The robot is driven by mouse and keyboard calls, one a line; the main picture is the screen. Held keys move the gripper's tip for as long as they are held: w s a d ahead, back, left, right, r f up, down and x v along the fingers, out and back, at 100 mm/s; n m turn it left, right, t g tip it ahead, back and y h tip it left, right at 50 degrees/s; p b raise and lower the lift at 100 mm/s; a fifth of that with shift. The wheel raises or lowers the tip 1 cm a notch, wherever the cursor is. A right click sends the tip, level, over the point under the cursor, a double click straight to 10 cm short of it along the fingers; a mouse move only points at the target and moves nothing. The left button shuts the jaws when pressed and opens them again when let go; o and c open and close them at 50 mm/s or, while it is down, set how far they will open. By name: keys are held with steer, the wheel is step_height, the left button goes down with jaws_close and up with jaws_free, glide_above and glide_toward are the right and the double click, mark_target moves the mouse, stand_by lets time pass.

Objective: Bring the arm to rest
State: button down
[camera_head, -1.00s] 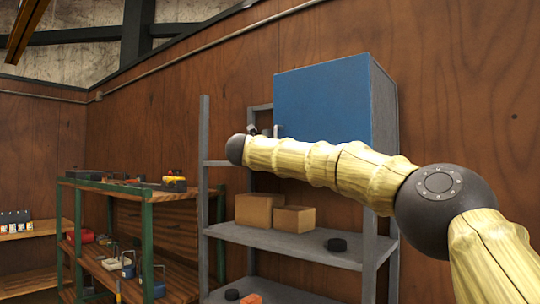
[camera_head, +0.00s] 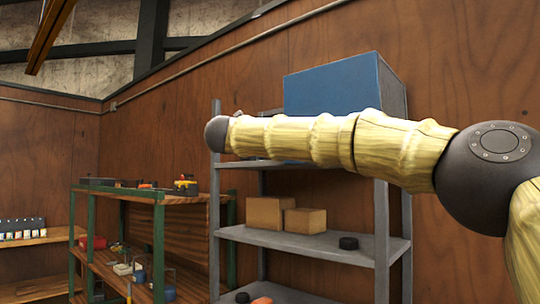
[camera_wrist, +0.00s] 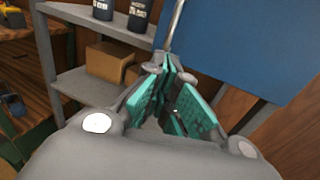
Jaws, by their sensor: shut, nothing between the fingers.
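My arm, in pale yellow covers with dark joints, stretches across the right half of the head view in front of the grey shelf. My gripper is hidden behind the dark wrist end in that view. In the wrist view my gripper (camera_wrist: 172,100) shows its teal-padded fingers, drawn together at the tips with nothing held. Beyond the fingertips are a large blue box (camera_wrist: 225,45) and the grey shelf.
A grey metal shelf (camera_head: 383,225) holds the blue box (camera_head: 335,88), cardboard boxes (camera_head: 268,213) and a black puck (camera_head: 348,243). A green-framed workbench (camera_head: 160,225) with tools stands left. Dark bottles (camera_wrist: 139,15) stand on the shelf near my gripper.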

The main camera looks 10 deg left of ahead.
steer(key=shift+s+a+f, duration=0.2)
steer(key=shift+s+a, duration=0.05)
steer(key=shift+s, duration=0.1)
